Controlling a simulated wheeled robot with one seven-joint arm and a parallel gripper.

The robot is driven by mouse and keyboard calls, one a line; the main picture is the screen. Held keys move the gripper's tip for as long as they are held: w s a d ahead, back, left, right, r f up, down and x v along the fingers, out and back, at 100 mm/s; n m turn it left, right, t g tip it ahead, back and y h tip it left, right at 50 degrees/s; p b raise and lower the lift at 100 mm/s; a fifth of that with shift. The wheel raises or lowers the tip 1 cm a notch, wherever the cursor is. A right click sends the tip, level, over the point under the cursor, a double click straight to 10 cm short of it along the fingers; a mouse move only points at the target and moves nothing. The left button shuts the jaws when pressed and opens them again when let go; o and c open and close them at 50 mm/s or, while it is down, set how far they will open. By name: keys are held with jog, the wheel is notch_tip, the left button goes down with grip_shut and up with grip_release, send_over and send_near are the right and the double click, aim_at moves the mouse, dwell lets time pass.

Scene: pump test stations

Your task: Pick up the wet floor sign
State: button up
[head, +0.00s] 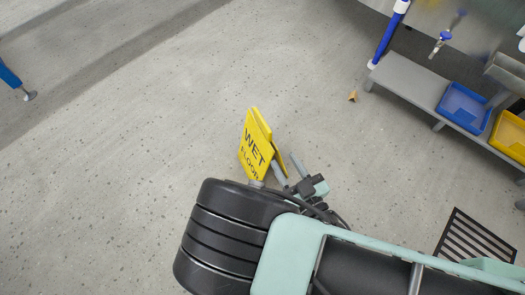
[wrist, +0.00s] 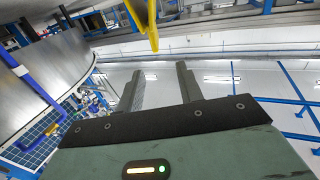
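The wet floor sign (head: 253,147) is a yellow folding A-frame with dark lettering. It stands on the grey floor near the middle of the head view, its lower part partly behind my arm. My gripper (head: 287,165) is just to the right of the sign's lower part, with its two grey fingers apart and nothing between them. In the wrist view, the sign (wrist: 153,30) shows edge-on at the top, its folded end pointing down in the picture. There it lies past the fingertips of my gripper (wrist: 159,70), in line with the gap. I cannot tell whether a finger touches it.
A grey low shelf (head: 413,86) at the upper right holds a blue bin (head: 464,106) and a yellow bin (head: 510,134). A small brown piece (head: 352,96) lies on the floor nearby. A striped floor grate (head: 474,240) is at the lower right. Floor left of the sign is clear.

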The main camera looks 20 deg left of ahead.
aim_at(264, 125)
jog(key=b+x, duration=0.4)
jog(key=x, duration=0.6)
jog(key=shift+f, duration=0.1)
jog(key=b+x, duration=0.4)
jog(key=shift+w+d+f, duration=0.2)
jog(key=shift+w+f, duration=0.1)
jog(key=shift+w, duration=0.05)
jog(key=shift+w+a+r, duration=0.2)
jog(key=shift+w+a, duration=0.2)
grip_shut()
dwell(0.3)
